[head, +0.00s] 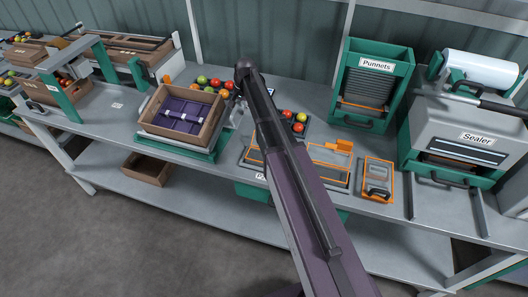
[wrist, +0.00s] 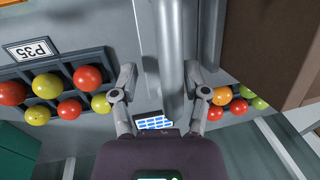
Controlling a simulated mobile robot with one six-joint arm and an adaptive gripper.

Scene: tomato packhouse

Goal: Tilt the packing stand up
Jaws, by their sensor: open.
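The packing stand, seen as a green base with a grey top (head: 175,150), is on the bench left of centre in the head view. An open brown carton (head: 151,128) with a purple insert (head: 187,113) rests on it. How far the stand is tilted is hard to tell. My gripper (head: 241,120) is just right of the carton, partly hidden behind my arm. In the wrist view my gripper (wrist: 160,78) is open, its fingers on either side of a grey bar (wrist: 171,45). Contact with the bar cannot be told. The carton's brown wall (wrist: 262,45) shows at upper right.
A dark tomato tray labelled P35 (wrist: 55,63) lies beside my gripper, with loose tomatoes (head: 205,82) behind the carton. The punnet dispenser (head: 373,88) and sealer (head: 465,130) stand to the right. An orange-edged tray (head: 378,180) lies near the front edge.

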